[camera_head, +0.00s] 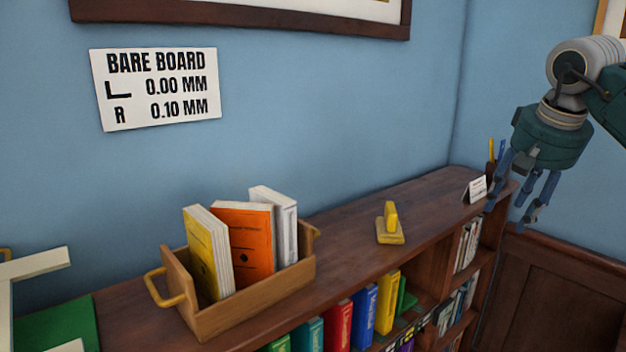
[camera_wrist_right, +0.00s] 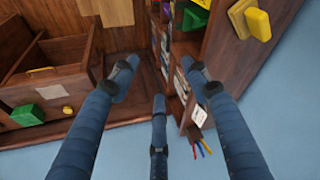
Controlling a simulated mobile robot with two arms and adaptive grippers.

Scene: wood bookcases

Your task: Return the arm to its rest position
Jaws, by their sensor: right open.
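My right gripper (camera_head: 522,190) hangs from my right arm at the right of the head view, fingers pointing down. It is open and empty, with its fingers apart in front of the far end of the bookcase top. Its fingers also show in the right wrist view (camera_wrist_right: 160,85), spread with nothing between them. My left gripper does not show in the head view.
The bookcase top (camera_head: 350,215) carries a wooden crate (camera_head: 255,303) of books, a yellow object (camera_head: 390,225), and a small white card (camera_head: 475,189) near a pen holder. Books fill shelves below. Blue wall (camera_head: 330,110) stands behind.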

